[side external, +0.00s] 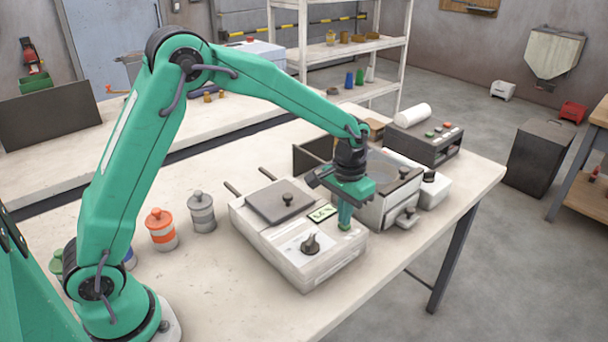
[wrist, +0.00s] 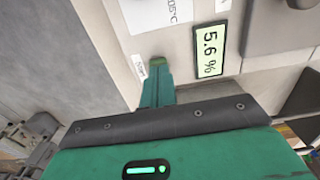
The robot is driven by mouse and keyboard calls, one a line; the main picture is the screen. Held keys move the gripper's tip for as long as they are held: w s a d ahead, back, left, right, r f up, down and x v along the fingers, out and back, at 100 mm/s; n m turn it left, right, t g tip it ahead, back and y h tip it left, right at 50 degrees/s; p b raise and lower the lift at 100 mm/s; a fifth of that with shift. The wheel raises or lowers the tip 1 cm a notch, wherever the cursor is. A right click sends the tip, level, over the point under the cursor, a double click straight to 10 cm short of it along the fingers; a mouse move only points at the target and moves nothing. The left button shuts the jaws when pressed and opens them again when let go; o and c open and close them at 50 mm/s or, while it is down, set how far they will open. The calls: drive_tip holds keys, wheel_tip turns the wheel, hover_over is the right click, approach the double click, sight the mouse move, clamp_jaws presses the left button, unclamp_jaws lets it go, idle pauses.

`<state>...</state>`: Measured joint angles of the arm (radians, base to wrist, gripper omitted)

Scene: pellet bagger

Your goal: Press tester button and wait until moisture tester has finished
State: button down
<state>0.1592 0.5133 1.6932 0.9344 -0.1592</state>
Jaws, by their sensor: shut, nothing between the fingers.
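The moisture tester (side external: 290,252) is a white box on the bench with a grey lid plate, a black knob and a small display (side external: 322,212). In the wrist view its display (wrist: 208,52) reads 5.6 %. My gripper (side external: 345,224) points down over the tester's right front corner, its fingers together and empty. In the wrist view my gripper (wrist: 158,68) has its tip beside a small label (wrist: 139,67) on the tester's top. The tester button is mostly hidden under the fingertips. I cannot tell whether they press it or hover just above.
An orange-banded jar (side external: 161,230) and a grey jar (side external: 202,212) stand left of the tester. A grey machine with a handle (side external: 390,195) stands close on its right. A dark control box (side external: 428,142) with buttons is behind. The bench front is clear.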

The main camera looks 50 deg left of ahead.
idle(0.3)
drive_tip(key=shift+s+f, duration=0.1)
drive_tip(key=shift+f, duration=1.1)
drive_tip(key=shift+r, duration=0.15)
wheel_tip(320, 180, up, 15)
drive_tip(key=shift+w, duration=0.3)
idle(0.3)
drive_tip(key=s+a+r+t, duration=0.2)
drive_tip(key=s+r, duration=0.1)
drive_tip(key=s, duration=0.4)
drive_tip(key=s+a+r+t, duration=0.1)
drive_tip(key=s+a+r, duration=0.2)
drive_tip(key=s, duration=0.3)
drive_tip(key=s+a+f+t, duration=0.1)
drive_tip(key=s, duration=0.5)
drive_tip(key=s+a+f+t, duration=0.1)
drive_tip(key=s+f, duration=0.1)
drive_tip(key=s, duration=0.4)
drive_tip(key=shift+s+a+t, duration=0.3)
drive_tip(key=shift+s+a, duration=0.05)
